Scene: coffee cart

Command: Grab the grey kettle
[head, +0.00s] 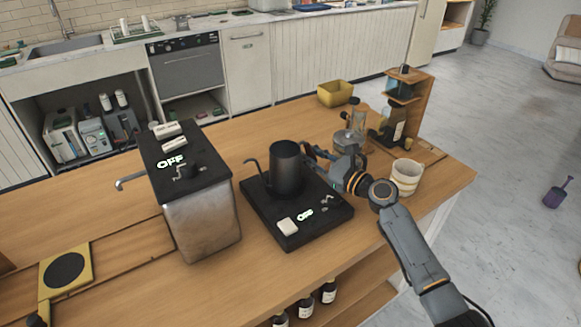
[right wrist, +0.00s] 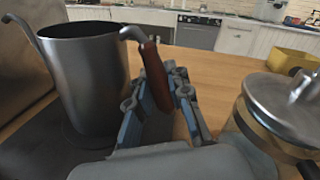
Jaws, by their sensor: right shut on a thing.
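The grey kettle (head: 285,170) stands upright on a black square base (head: 263,221) on the wooden cart, its thin spout to the left. In the right wrist view the kettle (right wrist: 88,80) is at the left, with its reddish-brown handle (right wrist: 154,72) toward my gripper. My right gripper (head: 315,155) reaches in from the right at the kettle's handle side. In the right wrist view its fingers (right wrist: 160,108) are shut on the lower part of the handle. I cannot see my left gripper.
A metal box with a black top (head: 206,215) stands left of the kettle. A glass press with a metal lid (right wrist: 285,105) is close right of my gripper. A striped cup (head: 406,176), a yellow container (head: 335,93) and a wooden shelf (head: 410,100) stand on the cart's right side.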

